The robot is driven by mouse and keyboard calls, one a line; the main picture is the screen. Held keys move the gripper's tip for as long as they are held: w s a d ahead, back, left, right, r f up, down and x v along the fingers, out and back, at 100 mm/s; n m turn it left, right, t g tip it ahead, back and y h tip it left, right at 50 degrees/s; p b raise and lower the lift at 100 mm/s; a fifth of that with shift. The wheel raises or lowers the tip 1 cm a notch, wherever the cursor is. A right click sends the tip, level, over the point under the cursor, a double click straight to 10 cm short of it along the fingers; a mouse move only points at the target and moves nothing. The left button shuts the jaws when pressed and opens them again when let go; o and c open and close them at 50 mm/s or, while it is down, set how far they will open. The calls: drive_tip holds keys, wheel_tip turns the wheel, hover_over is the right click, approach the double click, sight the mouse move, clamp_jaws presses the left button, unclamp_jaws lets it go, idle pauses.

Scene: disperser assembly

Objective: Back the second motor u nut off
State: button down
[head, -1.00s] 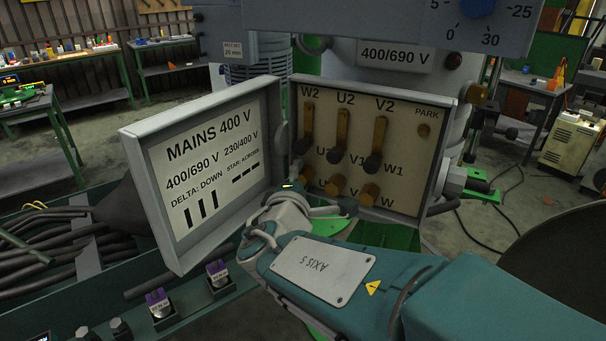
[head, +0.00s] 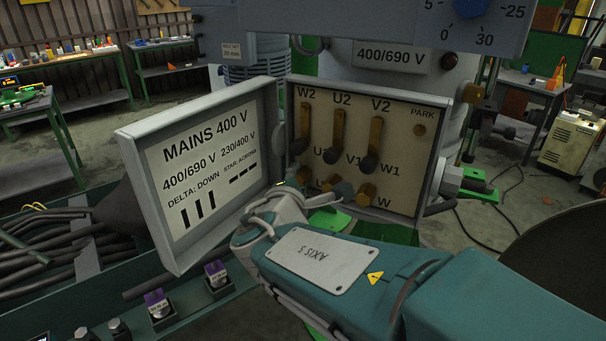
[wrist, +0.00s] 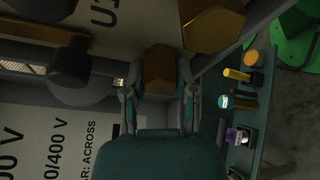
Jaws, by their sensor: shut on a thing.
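In the wrist view a brass hex nut (wrist: 158,68) sits between the two fingers of my gripper (wrist: 157,88), which is shut on it. By its place at the left end of the lower row, it is the U nut; in the head view a small brass part of it (head: 305,175) shows beyond my wrist. I cannot tell whether it is still on its stud. The V nut (head: 332,183) and W nut (head: 367,193) are in the lower row of the terminal panel (head: 427,160). A larger brass hex nut (wrist: 212,24) is beside the held one in the wrist view.
The open cover (head: 190,165) with the MAINS 400 V label stands close left of my wrist. Brass links with dark knobs (head: 369,163) are above the lower nuts. A dark knob (wrist: 72,68) is near my left finger in the wrist view. A brass PARK post (head: 419,130) is at upper right.

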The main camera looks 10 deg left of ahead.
drive_tip(key=shift+f, duration=0.2)
drive_tip(key=c, duration=0.7)
unclamp_jaws()
drive_tip(key=shift+a, duration=0.15)
drive_tip(key=s, duration=0.4)
drive_tip(key=s+r, duration=0.1)
drive_tip(key=s, duration=0.7)
drive_tip(key=shift+r, duration=0.3)
